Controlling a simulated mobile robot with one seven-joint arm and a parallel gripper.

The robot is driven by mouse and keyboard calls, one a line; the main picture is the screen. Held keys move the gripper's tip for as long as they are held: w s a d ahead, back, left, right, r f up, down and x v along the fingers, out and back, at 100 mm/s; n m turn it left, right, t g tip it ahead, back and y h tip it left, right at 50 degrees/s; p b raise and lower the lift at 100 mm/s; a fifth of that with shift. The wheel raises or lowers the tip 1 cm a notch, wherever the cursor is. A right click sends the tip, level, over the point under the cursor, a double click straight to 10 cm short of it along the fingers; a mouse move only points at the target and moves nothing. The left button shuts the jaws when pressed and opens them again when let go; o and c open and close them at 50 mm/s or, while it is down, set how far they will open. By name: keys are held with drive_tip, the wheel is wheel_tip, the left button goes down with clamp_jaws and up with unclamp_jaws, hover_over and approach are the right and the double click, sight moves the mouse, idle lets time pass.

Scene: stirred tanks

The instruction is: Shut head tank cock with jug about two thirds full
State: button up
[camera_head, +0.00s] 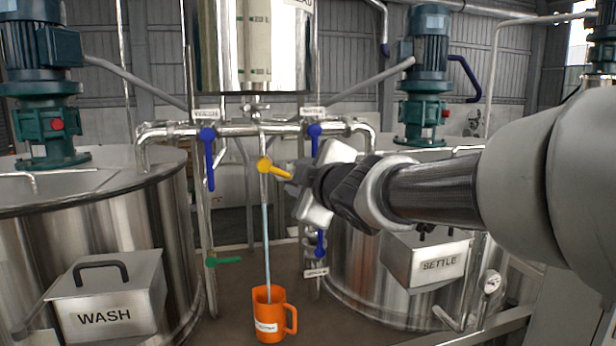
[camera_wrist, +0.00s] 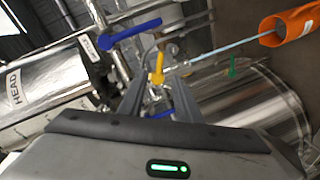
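The head tank cock has a yellow handle (camera_head: 264,165), turned sideways and slightly down to the right, under the head tank (camera_head: 228,50). A pale blue stream (camera_head: 267,240) runs from its spout into the orange jug (camera_head: 270,328) standing below. The stream and jug (camera_wrist: 296,24) also show in the wrist view. The liquid level inside the jug cannot be seen. My gripper (camera_head: 290,181) is at the free end of the yellow handle. In the wrist view the handle (camera_wrist: 157,68) lies between my spread fingers (camera_wrist: 160,84), with gaps beside it; contact cannot be told.
Blue handles (camera_head: 209,160) (camera_head: 315,137) hang on the pipe either side of the cock. A lower blue handle (camera_head: 320,243) and a green handle (camera_head: 224,261) sit nearby. The WASH tank (camera_head: 60,235) stands left, the SETTLE tank (camera_head: 365,275) right.

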drive_tip(key=shift+v, duration=2.1)
